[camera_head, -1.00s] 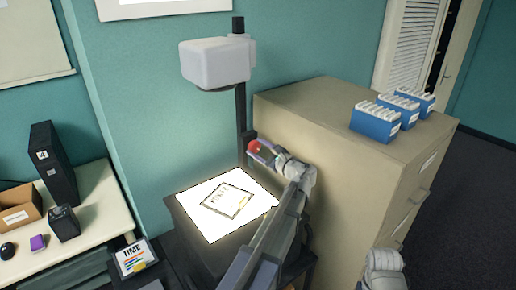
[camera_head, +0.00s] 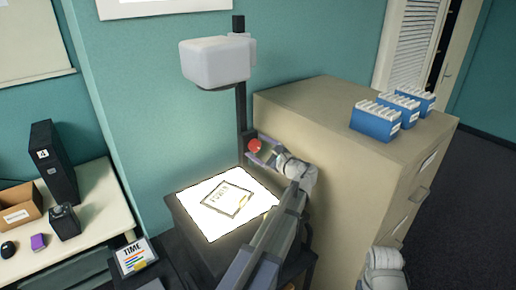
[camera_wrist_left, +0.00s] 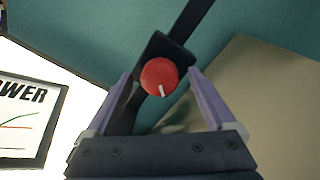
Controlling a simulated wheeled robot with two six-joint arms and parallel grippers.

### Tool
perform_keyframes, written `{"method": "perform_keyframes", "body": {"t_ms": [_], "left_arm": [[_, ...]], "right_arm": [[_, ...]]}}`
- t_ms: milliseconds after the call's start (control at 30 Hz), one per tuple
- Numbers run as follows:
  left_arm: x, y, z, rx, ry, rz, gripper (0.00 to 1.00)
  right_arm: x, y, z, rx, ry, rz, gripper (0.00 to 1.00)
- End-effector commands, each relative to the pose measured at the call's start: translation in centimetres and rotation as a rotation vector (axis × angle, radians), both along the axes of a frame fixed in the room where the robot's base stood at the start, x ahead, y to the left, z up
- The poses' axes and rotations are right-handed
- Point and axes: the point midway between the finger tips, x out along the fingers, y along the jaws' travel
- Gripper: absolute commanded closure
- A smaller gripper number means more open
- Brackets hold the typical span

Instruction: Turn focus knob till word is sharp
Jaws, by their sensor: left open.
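The red focus knob (camera_head: 255,146) sits on the dark post of the overhead projector, above its lit stage (camera_head: 262,200). In the left wrist view the knob (camera_wrist_left: 160,77) is round with a white mark pointing down. My left gripper (camera_head: 262,152) is open, and in its wrist view the two purple fingers (camera_wrist_left: 165,95) stand either side of the line to the knob, apart from it. A framed sheet (camera_head: 228,199) lies on the lit stage; the wrist view shows part of a word on it, ending "OWER". My right gripper is not in view.
A beige filing cabinet (camera_head: 325,125) stands close right of the post, with blue file boxes (camera_head: 376,123) on top. The white projector head (camera_head: 215,62) hangs above the stage. A desk (camera_head: 100,205) is at the left.

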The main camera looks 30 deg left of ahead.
Motion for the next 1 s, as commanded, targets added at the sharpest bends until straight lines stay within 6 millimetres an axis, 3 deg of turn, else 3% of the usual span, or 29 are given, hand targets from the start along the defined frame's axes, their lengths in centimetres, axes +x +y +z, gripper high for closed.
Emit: {"method": "perform_keyframes", "body": {"t_ms": [300,500,1000], "left_arm": [[-1.7,-4.7,0.2,0.0,0.0,-0.004,0.11],[-2.3,-6.7,0.2,0.0,-0.001,-0.002,0.11],[-2.4,-7.1,0.2,0.0,0.0,0.0,0.11]], "right_arm": [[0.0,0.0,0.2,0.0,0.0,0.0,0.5],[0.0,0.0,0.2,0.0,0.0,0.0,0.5],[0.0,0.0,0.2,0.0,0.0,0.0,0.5]]}}
